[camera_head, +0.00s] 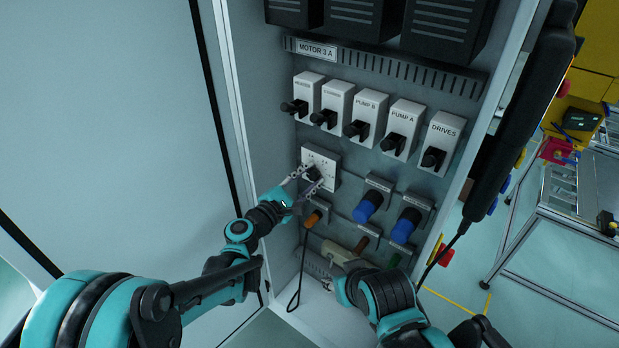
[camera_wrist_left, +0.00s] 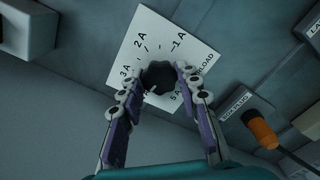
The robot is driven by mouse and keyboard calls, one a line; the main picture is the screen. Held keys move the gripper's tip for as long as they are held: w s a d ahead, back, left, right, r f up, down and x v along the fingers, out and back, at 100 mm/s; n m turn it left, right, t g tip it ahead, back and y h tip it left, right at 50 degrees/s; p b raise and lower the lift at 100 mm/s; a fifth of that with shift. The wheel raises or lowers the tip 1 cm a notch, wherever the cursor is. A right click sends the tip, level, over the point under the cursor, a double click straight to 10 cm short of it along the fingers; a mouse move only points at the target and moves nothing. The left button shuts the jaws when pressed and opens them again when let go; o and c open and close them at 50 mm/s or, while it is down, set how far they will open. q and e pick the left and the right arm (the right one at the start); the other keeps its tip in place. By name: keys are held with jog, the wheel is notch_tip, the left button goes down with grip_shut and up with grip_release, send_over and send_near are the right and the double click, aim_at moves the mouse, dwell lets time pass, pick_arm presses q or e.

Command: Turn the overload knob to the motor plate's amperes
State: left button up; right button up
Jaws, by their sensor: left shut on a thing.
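The overload knob (camera_head: 313,173) is a small dark knob on a white square dial plate (camera_head: 332,157). In the left wrist view the knob (camera_wrist_left: 158,76) sits amid printed marks including 1A, 2A, 3A and 5A; which mark it points to is hard to tell. My left gripper (camera_head: 311,178) is shut on the knob, a fingertip on either side, also in the left wrist view (camera_wrist_left: 160,82). The motor plate (camera_head: 310,48) above the switches reads "MOTOR 3 A". My right gripper (camera_head: 337,254) is low by the cabinet's bottom; its fingers are not clear.
A row of white switches with black handles, such as PUMP B (camera_head: 366,117) and DRIVES (camera_head: 440,144), sits above the dial. Blue connectors (camera_head: 367,206) are to its right, and an orange connector (camera_head: 313,218) is below. The cabinet's side walls flank the panel.

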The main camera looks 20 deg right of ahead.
pick_arm(q)
jog(key=m, duration=0.5)
jog(key=shift+m, duration=2.4)
jog(key=o, duration=1.2)
jog(key=shift+c, duration=0.2)
jog(key=v, duration=1.2)
jog(key=shift+s, duration=0.1)
